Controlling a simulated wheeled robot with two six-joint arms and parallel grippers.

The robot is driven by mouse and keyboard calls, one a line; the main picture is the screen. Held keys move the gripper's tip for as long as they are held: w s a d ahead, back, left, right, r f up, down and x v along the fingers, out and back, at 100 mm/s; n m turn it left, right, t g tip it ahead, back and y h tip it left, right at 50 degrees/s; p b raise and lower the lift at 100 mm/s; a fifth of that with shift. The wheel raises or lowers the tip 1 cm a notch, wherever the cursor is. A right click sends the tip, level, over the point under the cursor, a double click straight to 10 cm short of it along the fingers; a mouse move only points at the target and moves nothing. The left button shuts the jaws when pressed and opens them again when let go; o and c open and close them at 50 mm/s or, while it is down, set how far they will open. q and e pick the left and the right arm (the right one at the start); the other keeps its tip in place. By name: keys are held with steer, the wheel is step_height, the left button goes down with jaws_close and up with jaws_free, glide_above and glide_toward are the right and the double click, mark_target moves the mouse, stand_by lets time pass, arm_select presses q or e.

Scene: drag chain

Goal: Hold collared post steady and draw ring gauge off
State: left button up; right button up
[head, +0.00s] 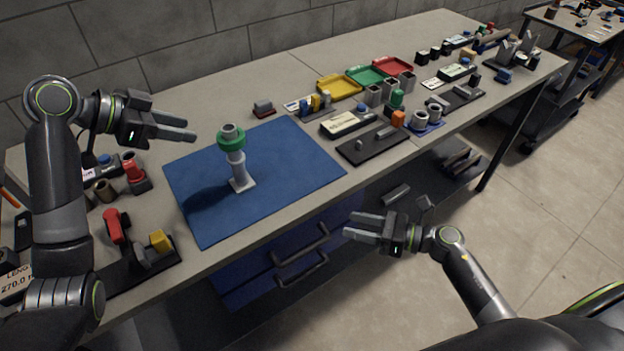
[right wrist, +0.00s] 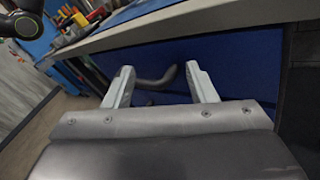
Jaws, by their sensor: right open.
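The collared post (head: 237,169) stands upright on the blue mat (head: 290,165), on a pale square foot. The green ring gauge (head: 231,145) sits around its upper part, with a grey top showing above the ring. The collar cannot be made out clearly. My left gripper (head: 191,129) is open and empty, to the left of the ring and apart from it. My right gripper (head: 348,224) is open and empty, in front of the bench and below its top. Its two fingers (right wrist: 162,80) show spread apart in the right wrist view, with nothing between them.
Red-handled tools (head: 113,227) and a yellow block (head: 160,240) stand at the bench's near left. A dark tray (head: 365,152) and several small parts lie right of the mat. Blue drawers (head: 255,285) with handles are below the bench edge. The mat around the post is clear.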

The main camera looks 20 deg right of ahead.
mark_target(237, 164)
steer(key=w+a+r+n, duration=0.1)
steer(key=w+a+r, duration=0.1)
steer(key=a+r, duration=0.1)
steer(key=w+a+r+n, duration=0.2)
steer(key=w+a+r, duration=0.1)
steer(key=w+a+r+n+y, duration=0.1)
steer(key=w+a+r, duration=0.1)
steer(key=a+r, duration=0.1)
steer(key=shift+w+a+r+n, duration=0.2)
steer(key=shift+w+r+n, duration=0.2)
steer(key=shift+r, duration=0.2)
steer(key=x, duration=1.6)
steer(key=shift+w+a, duration=0.1)
steer(key=shift+a, duration=0.3)
steer(key=shift+c, duration=0.4)
jaws_close()
